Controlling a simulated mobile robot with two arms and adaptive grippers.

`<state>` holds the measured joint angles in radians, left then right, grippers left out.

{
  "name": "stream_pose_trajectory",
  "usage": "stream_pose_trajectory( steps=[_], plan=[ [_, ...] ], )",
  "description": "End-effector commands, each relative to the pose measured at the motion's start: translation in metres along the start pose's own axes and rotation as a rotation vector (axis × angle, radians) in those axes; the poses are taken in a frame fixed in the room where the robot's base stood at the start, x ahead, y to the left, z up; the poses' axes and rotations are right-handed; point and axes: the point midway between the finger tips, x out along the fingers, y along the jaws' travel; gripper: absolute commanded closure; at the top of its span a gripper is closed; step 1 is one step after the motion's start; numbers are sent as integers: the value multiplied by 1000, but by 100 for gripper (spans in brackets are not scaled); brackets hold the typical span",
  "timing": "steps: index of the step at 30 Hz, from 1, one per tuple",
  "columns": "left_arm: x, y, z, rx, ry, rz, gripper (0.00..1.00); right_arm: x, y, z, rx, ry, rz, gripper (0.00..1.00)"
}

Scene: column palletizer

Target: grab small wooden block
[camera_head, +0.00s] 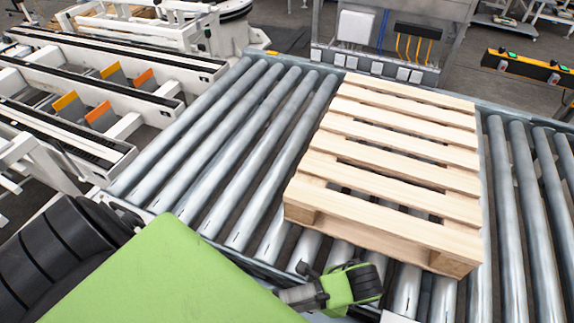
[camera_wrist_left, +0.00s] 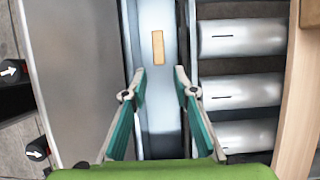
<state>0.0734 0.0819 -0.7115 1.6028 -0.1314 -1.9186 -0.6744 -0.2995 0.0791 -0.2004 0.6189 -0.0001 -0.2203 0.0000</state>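The small wooden block (camera_wrist_left: 158,48) lies on a grey metal channel in the left wrist view, just beyond my fingertips and between their lines. My left gripper (camera_wrist_left: 158,72) is open, its two green-lined fingers spread apart with nothing between them. The block is not visible in the head view, where my green arm parts cover the lower left. A green and black part of my arm (camera_head: 352,286) shows by the conveyor's front edge, and the left fingers are hidden there. My right gripper does not show in either view.
A wooden pallet (camera_head: 400,130) rests on the roller conveyor (camera_head: 225,140). Rollers (camera_wrist_left: 240,92) and a pallet edge (camera_wrist_left: 303,100) lie to the right of the channel (camera_wrist_left: 160,115) in the left wrist view. A flat grey panel (camera_wrist_left: 75,70) lies to its left.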

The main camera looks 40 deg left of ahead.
Motion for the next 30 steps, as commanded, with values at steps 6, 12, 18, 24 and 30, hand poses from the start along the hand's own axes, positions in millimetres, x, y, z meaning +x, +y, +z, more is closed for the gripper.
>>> stream_pose_trajectory(
  steps=[6,12,18,24,30],
  plan=[
    [31,1,1,0,-5,3,74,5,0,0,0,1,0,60],
    [69,1,0,0,-3,2,74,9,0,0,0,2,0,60],
    [87,0,0,0,-1,1,74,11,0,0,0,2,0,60],
    [109,4,3,0,-4,3,74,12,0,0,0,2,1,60],
    [135,4,2,0,-1,1,74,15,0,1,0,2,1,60]
  ],
)
